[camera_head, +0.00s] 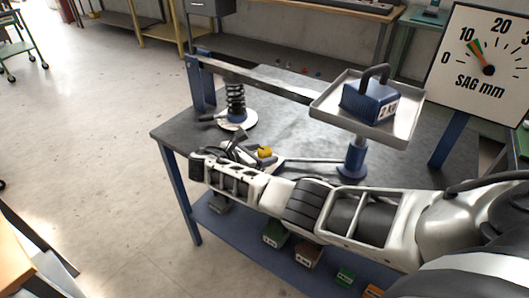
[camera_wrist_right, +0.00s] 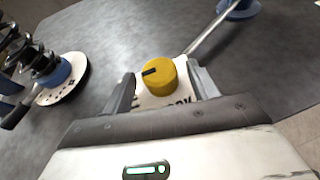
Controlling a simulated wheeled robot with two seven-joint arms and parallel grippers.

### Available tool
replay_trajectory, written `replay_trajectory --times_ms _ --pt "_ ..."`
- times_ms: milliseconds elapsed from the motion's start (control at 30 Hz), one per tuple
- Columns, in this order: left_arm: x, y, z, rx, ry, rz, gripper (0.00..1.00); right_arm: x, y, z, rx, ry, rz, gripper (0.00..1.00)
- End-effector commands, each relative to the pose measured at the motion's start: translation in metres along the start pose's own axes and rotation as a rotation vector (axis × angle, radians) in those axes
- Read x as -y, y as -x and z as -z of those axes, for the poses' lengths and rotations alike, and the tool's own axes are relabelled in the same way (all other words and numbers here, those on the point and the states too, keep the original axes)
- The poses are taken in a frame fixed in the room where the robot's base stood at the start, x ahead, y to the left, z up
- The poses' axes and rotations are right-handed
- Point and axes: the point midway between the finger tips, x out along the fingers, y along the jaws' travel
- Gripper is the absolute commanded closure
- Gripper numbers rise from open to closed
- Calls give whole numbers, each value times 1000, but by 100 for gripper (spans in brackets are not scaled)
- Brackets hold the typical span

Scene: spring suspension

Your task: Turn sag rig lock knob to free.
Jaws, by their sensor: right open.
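The yellow lock knob (camera_head: 264,152) sits on a pale label plate on the grey rig table (camera_head: 175,128). In the right wrist view the knob (camera_wrist_right: 159,76) is round, with a black pointer mark towards its left side. The plate's lettering is partly hidden by my gripper. My right gripper (camera_head: 246,148) is open, low over the table at the knob. In the wrist view its fingers (camera_wrist_right: 161,88) stand on either side of the knob, with gaps visible. Contact cannot be told. My left gripper is not in view.
A black coil spring (camera_head: 236,98) stands on a round white base behind the gripper. A beam leads to a tray (camera_head: 400,134) with a blue weight (camera_head: 368,103). The SAG mm dial (camera_head: 488,62) stands at right. A rod runs along the table beside the knob. Coloured blocks lie on the lower shelf.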

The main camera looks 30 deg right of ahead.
Motion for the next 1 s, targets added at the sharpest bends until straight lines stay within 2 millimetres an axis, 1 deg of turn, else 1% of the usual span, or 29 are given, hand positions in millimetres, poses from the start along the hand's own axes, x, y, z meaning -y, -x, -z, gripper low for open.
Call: replay_trajectory --times_ms 33,300,400,500,600,700,1000 --pt "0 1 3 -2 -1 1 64 0 12 -1 -3 0 -4 41" --pt "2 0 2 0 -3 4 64 0 78 1 -3 1 -4 41" --pt "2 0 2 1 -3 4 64 -1 100 1 -3 -1 -4 41" --pt "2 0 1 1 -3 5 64 0 118 1 -2 0 -3 41" --pt "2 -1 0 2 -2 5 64 0 131 0 -1 1 -2 41" --pt "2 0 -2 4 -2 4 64 0 138 0 0 0 0 41" --pt "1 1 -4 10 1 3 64 0 141 0 0 0 0 41"
